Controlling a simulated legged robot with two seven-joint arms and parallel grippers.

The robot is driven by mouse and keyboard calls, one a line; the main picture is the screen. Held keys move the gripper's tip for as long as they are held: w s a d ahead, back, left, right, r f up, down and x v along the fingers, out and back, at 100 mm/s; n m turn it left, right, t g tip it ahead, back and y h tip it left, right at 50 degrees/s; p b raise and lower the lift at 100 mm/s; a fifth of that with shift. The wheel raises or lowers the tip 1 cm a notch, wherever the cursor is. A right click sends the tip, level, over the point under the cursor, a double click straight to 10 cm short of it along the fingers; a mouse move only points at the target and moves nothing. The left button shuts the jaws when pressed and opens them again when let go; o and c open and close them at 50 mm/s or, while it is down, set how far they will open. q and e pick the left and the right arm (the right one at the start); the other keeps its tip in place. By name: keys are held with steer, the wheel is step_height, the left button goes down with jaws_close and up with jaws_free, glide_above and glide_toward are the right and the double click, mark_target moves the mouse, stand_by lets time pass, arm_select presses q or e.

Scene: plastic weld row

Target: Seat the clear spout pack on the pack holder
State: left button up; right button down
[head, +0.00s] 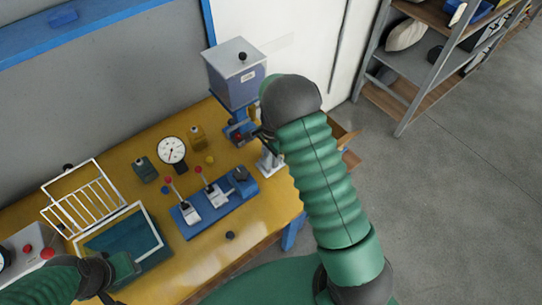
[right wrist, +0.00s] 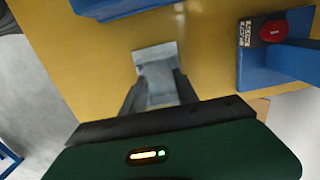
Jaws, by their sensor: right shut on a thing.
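My right gripper (head: 263,138) is at the table's right end, beside the blue-based machine, partly hidden by my own wrist. In the right wrist view its two dark fingers (right wrist: 157,82) are shut on a pale grey, glassy-looking piece, which I take to be the clear spout pack (right wrist: 156,58). A pale upright piece (head: 270,162) shows just below the gripper in the head view. I cannot tell there which part is the pack and which the pack holder. My left gripper (head: 120,267) is at the lower left, by the teal tray; its fingers are not clear.
The machine with a grey hopper (head: 236,75) stands close behind the right gripper. A blue base with red-knobbed levers (head: 213,195), a round dial (head: 172,150), a teal tray (head: 163,243) and a white wire rack (head: 85,199) occupy the yellow table (head: 268,212). The front right tabletop is mostly clear.

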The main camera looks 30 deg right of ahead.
steer(key=shift+f, duration=0.1)
stand_by(0.3)
steer(key=shift+f, duration=0.3)
steer(key=c, duration=0.9)
jaws_free()
steer(key=shift+o, duration=0.2)
steer(key=r, duration=1.6)
steer(key=shift+d+r, duration=0.4)
steer(key=s+a+f+n+t, duration=0.2)
steer(key=s+a+n, duration=1)
steer(key=s+n, duration=0.4)
steer(key=shift+f+n+t, duration=0.3)
steer(key=shift+f+n, duration=0.05)
steer(key=shift+n, duration=0.25)
